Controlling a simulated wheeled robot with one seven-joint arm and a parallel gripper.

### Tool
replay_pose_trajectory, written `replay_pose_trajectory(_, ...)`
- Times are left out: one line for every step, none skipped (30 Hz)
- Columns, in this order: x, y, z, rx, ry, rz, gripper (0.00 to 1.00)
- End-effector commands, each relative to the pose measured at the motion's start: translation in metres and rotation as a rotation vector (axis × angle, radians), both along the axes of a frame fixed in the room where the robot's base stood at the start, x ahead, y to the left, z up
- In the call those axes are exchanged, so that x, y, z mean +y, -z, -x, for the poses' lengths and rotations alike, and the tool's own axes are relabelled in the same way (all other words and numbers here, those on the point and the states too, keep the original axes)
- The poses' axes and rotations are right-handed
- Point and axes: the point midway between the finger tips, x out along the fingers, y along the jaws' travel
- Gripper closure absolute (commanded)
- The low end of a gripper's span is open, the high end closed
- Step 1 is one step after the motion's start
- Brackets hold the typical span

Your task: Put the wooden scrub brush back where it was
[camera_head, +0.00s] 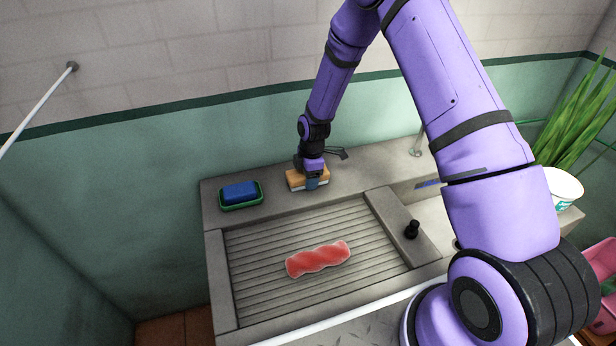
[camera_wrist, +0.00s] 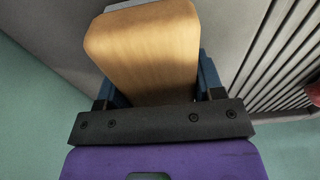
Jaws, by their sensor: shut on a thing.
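The wooden scrub brush (camera_head: 296,177) has a light wooden back and pale bristles below it. It is at the rear ledge of the stone sink, behind the ribbed drainboard. My gripper (camera_head: 312,181) is shut on the brush from above, with a blue finger on its near side. In the wrist view the wooden back (camera_wrist: 145,50) fills the middle, between the blue fingers of my gripper (camera_wrist: 155,92). The brush is level and at or just above the ledge; I cannot tell whether it touches.
A blue sponge (camera_head: 239,191) sits in a green dish on the ledge to the left. A red twisted cloth (camera_head: 318,259) lies on the ribbed drainboard (camera_head: 260,290). A potted plant (camera_head: 564,187) is at the far right.

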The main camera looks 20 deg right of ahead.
Motion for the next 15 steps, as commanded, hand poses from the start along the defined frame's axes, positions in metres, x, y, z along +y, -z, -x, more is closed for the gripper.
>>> replay_pose_trajectory(0.0000,0.0000,0.0001,0.000,0.000,0.000,0.77)
replay_pose_trajectory(0.0000,0.0002,0.0001,0.000,0.000,0.000,0.77)
replay_pose_trajectory(-0.0001,0.0010,0.0002,0.001,0.000,0.000,0.77)
replay_pose_trajectory(0.0000,0.0018,0.0003,0.001,0.000,0.000,0.77)
replay_pose_trajectory(0.0000,0.0026,0.0003,0.001,0.000,0.000,0.77)
replay_pose_trajectory(0.0000,0.0028,0.0002,0.001,0.000,0.000,0.34)
replay_pose_trajectory(0.0000,0.0026,0.0002,0.001,0.000,0.000,0.27)
replay_pose_trajectory(0.0000,0.0026,0.0003,0.001,0.000,0.000,0.20)
replay_pose_trajectory(-0.0001,0.0025,0.0003,0.001,0.000,0.000,0.13)
replay_pose_trajectory(0.0000,0.0026,0.0003,0.001,0.000,0.000,0.13)
replay_pose_trajectory(-0.0001,0.0025,0.0003,0.001,0.000,0.000,0.13)
replay_pose_trajectory(-0.0001,0.0025,0.0003,0.001,0.000,0.000,0.13)
replay_pose_trajectory(-0.0001,0.0025,0.0003,0.001,0.000,0.000,0.13)
replay_pose_trajectory(-0.0001,0.0025,0.0003,0.001,0.000,0.000,0.13)
replay_pose_trajectory(-0.0001,0.0025,0.0003,0.001,0.000,0.000,0.13)
